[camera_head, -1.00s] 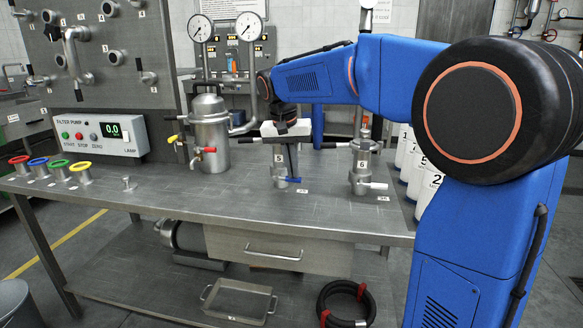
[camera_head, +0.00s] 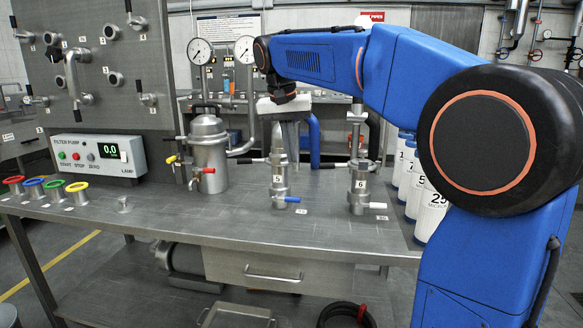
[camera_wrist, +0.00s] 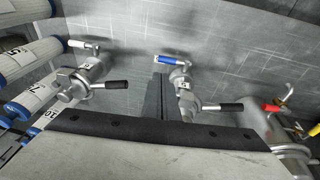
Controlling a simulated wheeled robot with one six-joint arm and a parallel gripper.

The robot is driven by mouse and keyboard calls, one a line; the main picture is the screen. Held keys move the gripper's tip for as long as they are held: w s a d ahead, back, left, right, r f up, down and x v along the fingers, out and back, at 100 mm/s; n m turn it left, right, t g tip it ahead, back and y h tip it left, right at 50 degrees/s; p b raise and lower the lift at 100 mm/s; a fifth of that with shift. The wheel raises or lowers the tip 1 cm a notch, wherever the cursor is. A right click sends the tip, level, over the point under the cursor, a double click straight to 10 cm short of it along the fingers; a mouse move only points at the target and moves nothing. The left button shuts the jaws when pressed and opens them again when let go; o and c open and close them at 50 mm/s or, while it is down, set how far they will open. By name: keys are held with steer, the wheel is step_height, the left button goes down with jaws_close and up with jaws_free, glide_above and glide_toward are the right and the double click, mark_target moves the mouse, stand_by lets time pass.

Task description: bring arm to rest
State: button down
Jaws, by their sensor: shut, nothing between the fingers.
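My arm reaches from the right over the steel bench (camera_head: 150,222) in the head view. My gripper (camera_head: 291,146) points down with its fingers shut and empty, just above and behind the small steel mixer marked 5 (camera_head: 279,180), which has a blue-handled valve. In the wrist view the closed fingers (camera_wrist: 162,90) show beside mixer 5 (camera_wrist: 185,95); I cannot tell whether they touch it. The mixer marked 6 (camera_head: 358,186), with a white-handled valve, stands to the right.
A larger steel vessel (camera_head: 209,155) with red and yellow handles stands left of mixer 5. White numbered cylinders (camera_head: 429,210) line the bench's right end. The filter pump box (camera_head: 97,155) and coloured rings (camera_head: 77,192) are at left. The front middle of the bench is clear.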

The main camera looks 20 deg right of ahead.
steer(key=s+d+f+n+t+y, duration=0.15)
steer(key=s+f, duration=0.25)
steer(key=s, duration=0.4)
steer(key=s+f+n, duration=0.2)
steer(key=s+f, duration=0.2)
steer(key=s, duration=0.4)
steer(key=s+f+n+t, duration=0.2)
steer(key=s+f, duration=1.4)
steer(key=f, duration=0.1)
steer(key=shift+d+f+y, duration=0.25)
steer(key=shift+f+y, duration=0.1)
steer(key=shift+s, duration=0.1)
